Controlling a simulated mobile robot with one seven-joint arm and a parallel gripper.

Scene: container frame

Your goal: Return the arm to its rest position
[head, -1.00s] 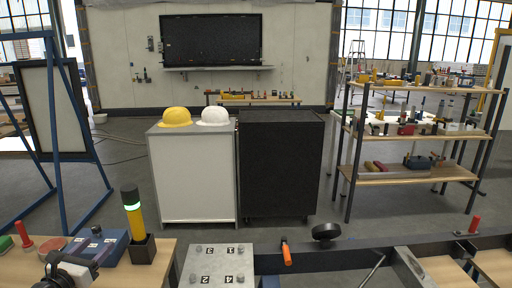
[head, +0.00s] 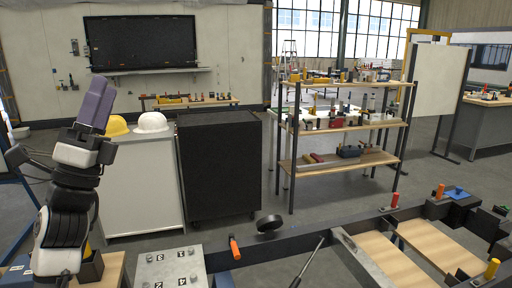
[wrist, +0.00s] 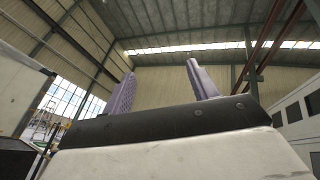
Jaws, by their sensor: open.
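My gripper (head: 97,104) stands raised at the left of the head view, its purple fingers pointing up, in front of the cabinet with the helmets. In the wrist view my gripper (wrist: 160,84) shows two purple fingers set well apart with nothing between them. My arm rises from the lower left of the head view and hides part of the yellow helmet and the bench corner.
A yellow helmet (head: 117,126) and a white helmet (head: 151,122) sit on a pale cabinet (head: 145,190) beside a black cabinet (head: 222,168). A shelf rack (head: 345,128) stands right. A dark frame (head: 340,219) with wooden boards (head: 395,258) and a numbered plate (head: 172,265) lie in front.

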